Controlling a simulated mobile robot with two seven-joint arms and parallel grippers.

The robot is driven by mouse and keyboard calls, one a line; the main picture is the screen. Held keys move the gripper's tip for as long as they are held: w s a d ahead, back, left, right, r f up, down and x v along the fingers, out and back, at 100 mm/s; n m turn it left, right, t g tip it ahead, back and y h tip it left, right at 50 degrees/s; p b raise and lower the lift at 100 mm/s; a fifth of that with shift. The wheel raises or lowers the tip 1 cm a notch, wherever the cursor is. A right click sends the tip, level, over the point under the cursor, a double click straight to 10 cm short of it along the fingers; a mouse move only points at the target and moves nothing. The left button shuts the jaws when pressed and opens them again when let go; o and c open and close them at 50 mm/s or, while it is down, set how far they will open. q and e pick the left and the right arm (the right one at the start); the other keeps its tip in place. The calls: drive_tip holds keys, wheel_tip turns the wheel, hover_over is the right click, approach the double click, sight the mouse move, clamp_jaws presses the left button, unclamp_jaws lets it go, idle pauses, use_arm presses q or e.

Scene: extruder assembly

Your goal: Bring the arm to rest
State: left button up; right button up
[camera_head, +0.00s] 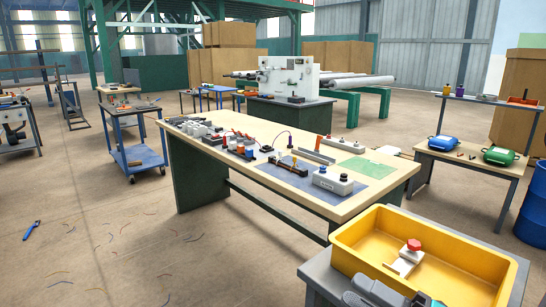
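What seems to be my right gripper (380,291) shows as grey and dark parts at the bottom edge, in front of the near wall of a yellow tray (352,258). Most of it is cut off by the frame, and I cannot tell whether its fingers are open or shut. A pale part with a red knob (413,244) sits inside the tray, apart from the visible grey parts. My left gripper is out of view.
The tray stands on a grey table (318,272). Behind it, a long workbench (344,207) holds a blue mat (276,178), a green mat (366,167), a grey control box (333,181) and several small parts. A blue cart (135,158) stands left.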

drive_tip(key=s+d+f+m+t+h+p, duration=0.1)
drive_tip(key=d+f+m+t+h, duration=0.35)
drive_tip(key=f+m+h, duration=1.15)
drive_tip(key=s+f+m+g+y, duration=0.1)
drive_tip(key=s+f+m+g, duration=0.5)
drive_tip(key=s+f+m, duration=0.3)
drive_tip(key=shift+a+f+m, duration=0.3)
drive_tip(key=shift+a+f, duration=0.05)
drive_tip(key=shift+a, duration=0.05)
